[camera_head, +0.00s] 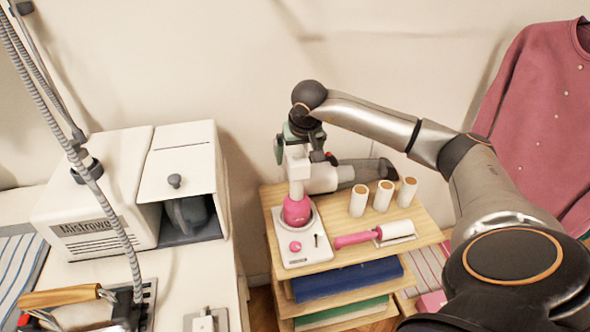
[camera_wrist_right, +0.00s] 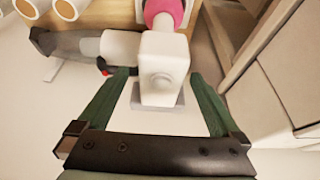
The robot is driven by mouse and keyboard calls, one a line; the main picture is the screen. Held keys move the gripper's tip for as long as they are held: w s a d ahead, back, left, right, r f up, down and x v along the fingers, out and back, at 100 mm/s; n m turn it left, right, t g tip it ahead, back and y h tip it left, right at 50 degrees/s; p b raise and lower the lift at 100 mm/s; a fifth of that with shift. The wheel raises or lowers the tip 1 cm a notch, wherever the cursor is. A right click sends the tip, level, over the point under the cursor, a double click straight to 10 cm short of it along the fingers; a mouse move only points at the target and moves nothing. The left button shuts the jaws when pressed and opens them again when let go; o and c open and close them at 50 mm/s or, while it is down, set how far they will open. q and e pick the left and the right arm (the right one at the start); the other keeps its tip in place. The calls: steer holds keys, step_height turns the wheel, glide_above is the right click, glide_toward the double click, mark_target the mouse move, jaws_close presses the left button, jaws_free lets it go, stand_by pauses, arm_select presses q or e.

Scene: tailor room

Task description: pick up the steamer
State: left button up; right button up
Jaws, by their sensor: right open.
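The pink and white upright device on a white base, which looks like the steamer (camera_head: 297,210), stands on a wooden shelf unit (camera_head: 425,228). Its white blocky head and pink neck show in the right wrist view (camera_wrist_right: 163,70). My right gripper (camera_head: 295,150) is above it, pointing down, with its green fingers open on either side of the white head. In the wrist view the open fingers (camera_wrist_right: 163,77) straddle the head, and I cannot tell whether they touch it. My left gripper is not in view.
A grey and white device (camera_head: 335,177) lies behind the steamer, close to one finger. Several white rolls (camera_head: 382,196) and a pink-handled lint roller (camera_head: 375,235) share the shelf top. A white Mistrowave machine (camera_head: 95,205) stands on the left table. A pink sweater (camera_head: 545,120) hangs at right.

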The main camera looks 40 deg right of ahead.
mark_target(295, 183)
steer(key=shift+w+p+x, duration=0.15)
steer(key=shift+p+x, duration=0.15)
steer(key=shift+x, duration=1.3)
steer(key=shift+w+p+x, duration=0.1)
steer(key=shift+p+x, duration=0.15)
steer(key=shift+x, duration=1.35)
steer(key=shift+r, duration=0.1)
jaws_close()
steer(key=shift+w+d+r, duration=0.1)
steer(key=shift+r, duration=0.1)
